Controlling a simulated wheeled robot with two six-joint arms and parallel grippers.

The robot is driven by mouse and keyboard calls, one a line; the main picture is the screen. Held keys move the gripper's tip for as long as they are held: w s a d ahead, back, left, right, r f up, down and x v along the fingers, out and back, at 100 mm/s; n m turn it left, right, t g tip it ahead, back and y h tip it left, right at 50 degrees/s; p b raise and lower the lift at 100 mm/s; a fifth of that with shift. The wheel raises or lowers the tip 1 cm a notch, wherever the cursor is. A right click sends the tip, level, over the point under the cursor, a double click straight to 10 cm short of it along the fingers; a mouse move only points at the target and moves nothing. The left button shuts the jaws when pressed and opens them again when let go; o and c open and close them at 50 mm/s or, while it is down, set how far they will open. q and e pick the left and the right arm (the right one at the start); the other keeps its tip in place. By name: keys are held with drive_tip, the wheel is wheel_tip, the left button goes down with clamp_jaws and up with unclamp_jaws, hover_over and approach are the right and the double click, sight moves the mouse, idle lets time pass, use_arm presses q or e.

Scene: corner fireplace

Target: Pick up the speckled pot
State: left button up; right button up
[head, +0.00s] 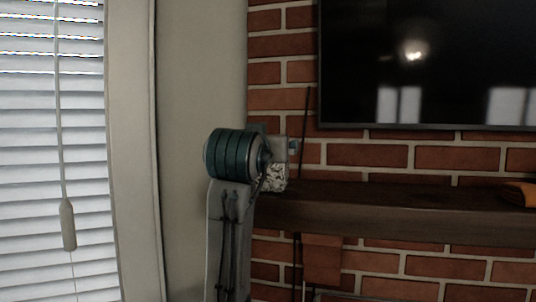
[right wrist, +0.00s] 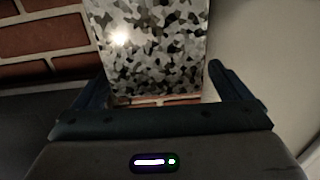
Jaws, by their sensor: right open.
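The speckled pot (head: 274,177), patterned in black, white and grey, stands at the left end of the dark wooden mantel in the head view. It is partly hidden there by my right arm. In the right wrist view the pot (right wrist: 155,48) fills the upper middle as a straight-sided shape, with a bright glint on its left part. My right gripper (right wrist: 158,68) is open, with one finger to each side of the pot's lower end. I cannot tell whether either finger touches it. My left gripper is in neither view.
The mantel (head: 400,210) runs to the right along a brick wall (head: 370,154). A dark television (head: 430,65) hangs above it. An orange item (head: 520,193) lies at the mantel's right. A pale wall and a window with blinds (head: 50,150) are at left.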

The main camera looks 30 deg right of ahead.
drive_tip(key=shift+w+d+r, duration=0.15)
drive_tip(key=shift+w+d, duration=0.1)
drive_tip(key=shift+d, duration=0.4)
drive_tip(key=shift+w+d+f+p, duration=0.2)
drive_tip(key=shift+w+d+p, duration=0.1)
drive_tip(key=shift+d, duration=0.1)
drive_tip(key=shift+w+a, duration=0.1)
drive_tip(key=shift+a, duration=0.2)
drive_tip(key=c, duration=1)
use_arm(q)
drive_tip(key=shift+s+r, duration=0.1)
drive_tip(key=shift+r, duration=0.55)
use_arm(e)
drive_tip(key=shift+c, duration=1.4)
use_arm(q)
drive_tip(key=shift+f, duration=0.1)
use_arm(e)
drive_tip(key=shift+r, duration=0.15)
